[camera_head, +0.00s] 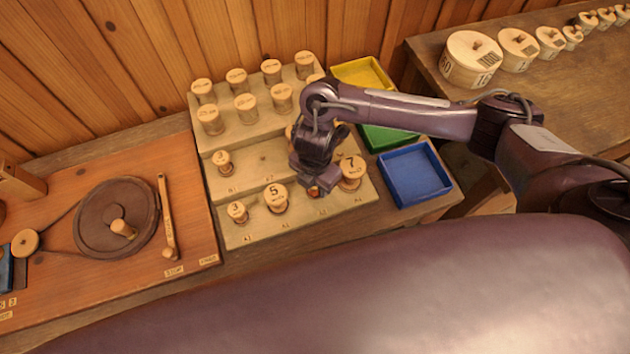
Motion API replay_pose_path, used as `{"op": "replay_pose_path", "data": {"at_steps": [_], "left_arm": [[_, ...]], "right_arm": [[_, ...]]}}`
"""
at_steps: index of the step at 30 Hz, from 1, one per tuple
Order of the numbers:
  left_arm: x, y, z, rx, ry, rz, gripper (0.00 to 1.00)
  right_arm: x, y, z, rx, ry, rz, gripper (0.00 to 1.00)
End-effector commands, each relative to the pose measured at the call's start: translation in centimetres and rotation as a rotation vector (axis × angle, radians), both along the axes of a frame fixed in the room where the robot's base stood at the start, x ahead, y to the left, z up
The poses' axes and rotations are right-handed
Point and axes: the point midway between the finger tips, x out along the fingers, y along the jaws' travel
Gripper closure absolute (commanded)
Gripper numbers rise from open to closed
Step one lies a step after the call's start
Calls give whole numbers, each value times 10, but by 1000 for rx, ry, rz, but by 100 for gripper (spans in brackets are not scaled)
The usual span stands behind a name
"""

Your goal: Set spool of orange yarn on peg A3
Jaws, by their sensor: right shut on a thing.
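My right gripper (316,187) points down over the front row of the stepped wooden peg rack (262,232). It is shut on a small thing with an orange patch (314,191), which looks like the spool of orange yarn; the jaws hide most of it. It is at the third place of that row, between the spool marked 5 (276,198) and the spool marked 7 (351,172). The peg there is hidden, so I cannot tell whether the spool is around it or above it. The row's labels are too small to read surely. My left gripper is out of view.
A spool marked 3 (237,212) stands at the row's left. Yellow (362,74), green and blue (414,175) trays lie right of the rack. A winder board (120,262) with a crank lies left.

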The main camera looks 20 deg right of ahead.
Motion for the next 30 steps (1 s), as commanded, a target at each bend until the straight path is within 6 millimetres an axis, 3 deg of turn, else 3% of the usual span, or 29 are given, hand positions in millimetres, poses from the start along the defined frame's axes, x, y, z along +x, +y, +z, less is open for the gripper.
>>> {"op": "replay_pose_path", "data": {"at_steps": [16,17,18,30], "left_arm": [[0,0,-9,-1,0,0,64],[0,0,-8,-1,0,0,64],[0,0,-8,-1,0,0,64],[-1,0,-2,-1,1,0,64]], "right_arm": [[0,0,-12,0,0,0,83],[0,0,-11,0,0,0,58],[0,0,-11,0,0,0,52],[0,0,-5,0,0,0,52]]}}
